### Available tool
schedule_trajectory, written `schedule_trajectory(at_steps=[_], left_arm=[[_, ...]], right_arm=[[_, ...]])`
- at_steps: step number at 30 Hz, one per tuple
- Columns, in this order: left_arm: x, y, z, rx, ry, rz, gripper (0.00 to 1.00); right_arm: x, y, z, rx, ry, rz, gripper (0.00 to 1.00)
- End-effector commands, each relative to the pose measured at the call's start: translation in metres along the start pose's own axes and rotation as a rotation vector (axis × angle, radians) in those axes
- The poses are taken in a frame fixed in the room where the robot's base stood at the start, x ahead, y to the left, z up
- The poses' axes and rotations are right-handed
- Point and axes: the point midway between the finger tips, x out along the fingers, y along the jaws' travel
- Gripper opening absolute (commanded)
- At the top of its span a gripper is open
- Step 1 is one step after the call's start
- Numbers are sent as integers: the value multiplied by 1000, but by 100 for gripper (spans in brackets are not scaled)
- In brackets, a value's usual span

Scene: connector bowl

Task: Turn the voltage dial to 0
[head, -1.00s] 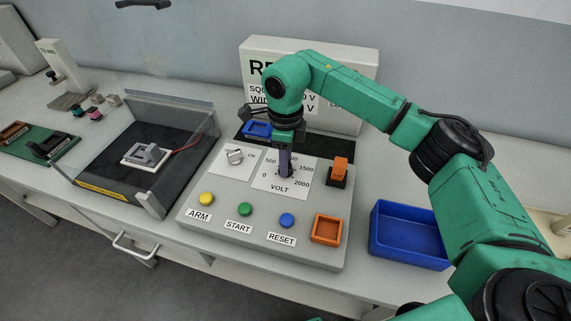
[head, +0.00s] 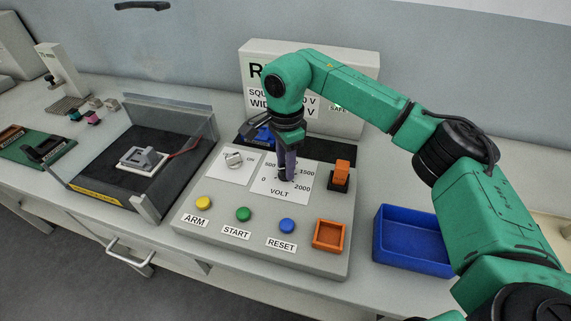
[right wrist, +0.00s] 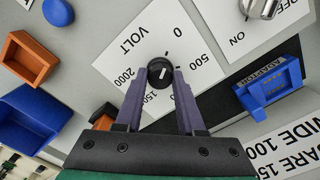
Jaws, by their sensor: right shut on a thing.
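The voltage dial (right wrist: 159,73) is a small black knob on a white VOLT plate (right wrist: 140,38) marked 0 to 2000. In the right wrist view a white line shows on its face; I cannot tell exactly which mark it points at. My right gripper (right wrist: 160,80) is shut on the dial, one purple finger on each side. In the head view my right gripper (head: 287,174) reaches down onto the dial from above and hides most of it. My left gripper is not in view.
A silver knob (head: 234,159) sits left of the dial. Yellow (head: 204,202), green (head: 243,214) and blue (head: 287,226) buttons line the panel front. An orange square holder (head: 330,236) and a blue bin (head: 410,237) are to the right. A blue adaptor (right wrist: 270,88) sits behind.

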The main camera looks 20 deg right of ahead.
Motion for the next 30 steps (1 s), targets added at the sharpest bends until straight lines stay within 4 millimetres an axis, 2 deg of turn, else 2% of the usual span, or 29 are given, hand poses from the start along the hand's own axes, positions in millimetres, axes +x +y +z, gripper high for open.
schedule_trajectory(at_steps=[14,15,17,18,26,30], left_arm=[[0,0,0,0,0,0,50],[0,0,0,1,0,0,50],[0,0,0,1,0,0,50],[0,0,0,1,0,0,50],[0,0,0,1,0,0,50],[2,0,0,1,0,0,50]], right_arm=[[-4,-2,0,-17,-1,-10,0],[-4,-2,0,-17,-1,-10,42],[-4,-2,0,-16,-1,-10,65],[-3,-2,0,-16,-1,-9,68],[-2,-1,0,-17,0,-4,68],[-12,-2,0,-17,0,-6,68]])
